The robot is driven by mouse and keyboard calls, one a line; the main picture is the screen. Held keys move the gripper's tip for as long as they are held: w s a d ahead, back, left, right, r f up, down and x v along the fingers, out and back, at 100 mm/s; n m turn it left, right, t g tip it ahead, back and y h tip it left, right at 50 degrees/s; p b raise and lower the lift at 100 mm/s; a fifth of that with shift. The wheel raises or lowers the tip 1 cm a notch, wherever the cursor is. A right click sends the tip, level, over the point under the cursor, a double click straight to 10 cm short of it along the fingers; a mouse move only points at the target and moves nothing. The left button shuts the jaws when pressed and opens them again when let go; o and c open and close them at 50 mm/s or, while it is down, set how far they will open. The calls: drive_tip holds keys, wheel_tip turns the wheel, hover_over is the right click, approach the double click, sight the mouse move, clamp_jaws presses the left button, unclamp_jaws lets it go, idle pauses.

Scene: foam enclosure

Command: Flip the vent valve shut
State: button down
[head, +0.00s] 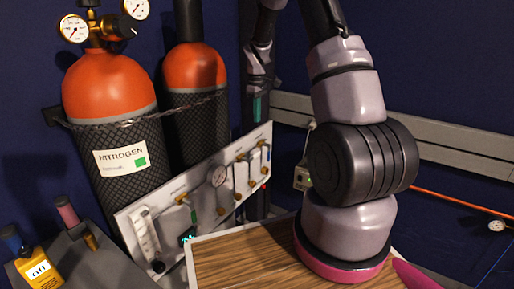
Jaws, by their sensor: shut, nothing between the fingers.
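The white valve panel (205,209) stands at an angle in front of the gas cylinders. It carries a round gauge (218,176), a flow tube (145,231) at its left end and several small valves with brass fittings. The labels are too small to read, so I cannot tell which valve is the vent valve or how its lever stands. My gripper (257,107), dark with teal fingertips, hangs above and behind the panel's right end in the picture. It is shut and empty, and appears apart from the valves.
An orange-topped nitrogen cylinder (110,85) and a second cylinder (193,70) stand behind the panel. A wood-topped surface (240,262) lies in front. A grey block (92,268) with a yellow bottle (41,268) is at lower left. A rail (450,160) runs along the right wall.

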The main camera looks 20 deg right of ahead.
drive_tip(key=shift+f, duration=0.1)
wheel_tip(320, 180, down, 14)
drive_tip(key=shift+r, duration=0.1)
idle(0.4)
